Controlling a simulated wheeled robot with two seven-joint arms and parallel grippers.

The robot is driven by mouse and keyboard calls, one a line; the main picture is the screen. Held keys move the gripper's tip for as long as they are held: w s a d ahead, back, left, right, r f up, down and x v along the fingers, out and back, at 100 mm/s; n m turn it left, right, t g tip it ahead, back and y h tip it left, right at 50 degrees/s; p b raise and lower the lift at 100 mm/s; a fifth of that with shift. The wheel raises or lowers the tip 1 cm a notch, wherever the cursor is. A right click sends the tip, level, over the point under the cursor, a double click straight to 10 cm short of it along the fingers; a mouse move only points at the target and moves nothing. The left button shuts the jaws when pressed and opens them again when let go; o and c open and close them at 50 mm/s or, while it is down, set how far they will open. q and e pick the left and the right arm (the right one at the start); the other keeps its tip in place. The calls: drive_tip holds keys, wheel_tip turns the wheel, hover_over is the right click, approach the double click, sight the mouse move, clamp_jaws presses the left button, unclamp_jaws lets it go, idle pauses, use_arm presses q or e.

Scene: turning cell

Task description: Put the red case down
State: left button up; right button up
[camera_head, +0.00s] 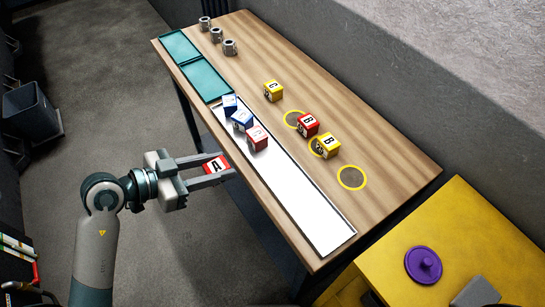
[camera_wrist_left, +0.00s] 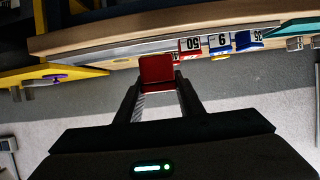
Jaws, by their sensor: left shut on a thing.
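A red case marked A (camera_head: 215,165) is held between the fingers of my left gripper (camera_head: 212,172), off the near long edge of the wooden table. In the left wrist view the red case (camera_wrist_left: 155,70) sits between the fingertips of my left gripper (camera_wrist_left: 157,84), in front of the table edge. A red case marked B (camera_head: 308,125) stands on the table beside a yellow case marked B (camera_head: 327,146). Another red block (camera_head: 257,138) stands on the white strip (camera_head: 300,200). My right gripper is not in view.
Blue blocks (camera_head: 240,120) stand on the white strip, with teal trays (camera_head: 205,80) behind. A yellow case (camera_head: 273,91) and small metal parts (camera_head: 229,47) stand farther back. The strip's front half is clear.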

use_arm(q)
drive_tip(key=s+d+r+p, duration=0.1)
drive_tip(key=d+r+p, duration=0.1)
drive_tip(key=d+r, duration=0.2)
drive_tip(key=d, duration=0.2)
drive_tip(key=shift+s+d+r, duration=0.35)
drive_tip(key=shift+d+r, duration=0.05)
drive_tip(key=w+d+f, duration=0.2)
drive_tip(key=w, duration=0.1)
drive_tip(key=w+d+f+p, duration=0.1)
drive_tip(key=w+d+f, duration=0.1)
drive_tip(key=w, duration=0.1)
drive_tip(key=w+d+f, duration=0.1)
drive_tip(key=w+f, duration=0.2)
drive_tip(key=w, duration=0.1)
drive_tip(key=shift+w+d+p, duration=0.1)
drive_tip(key=shift+d+p, duration=0.25)
drive_tip(key=shift+d, duration=0.05)
drive_tip(key=shift+f+p, duration=0.35)
drive_tip(key=shift+f, duration=1.65)
